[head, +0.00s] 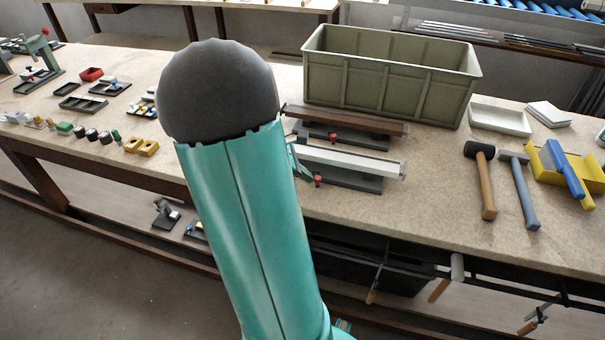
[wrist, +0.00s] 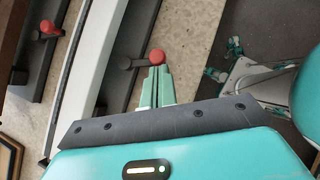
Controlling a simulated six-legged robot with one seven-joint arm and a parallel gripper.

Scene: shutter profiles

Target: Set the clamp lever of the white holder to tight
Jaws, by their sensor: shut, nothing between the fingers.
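The white holder (head: 345,163) lies on the bench, a long white profile on a dark grey base. Its clamp lever has a red knob (head: 318,180) at the front. In the wrist view the white profile (wrist: 98,52) runs along the left, and the dark lever with its red knob (wrist: 157,57) sticks out to the right from the base. My gripper (wrist: 155,72) is shut and empty, its fingertips right at the knob; I cannot tell if they touch it. In the head view my arm hides most of the gripper.
A brown holder (head: 350,119) with its own red knob (head: 333,137) lies just behind the white one. A large grey-green crate (head: 390,78) stands behind both. Mallets (head: 487,190) and a yellow tray (head: 545,170) lie to the right. The bench front between is clear.

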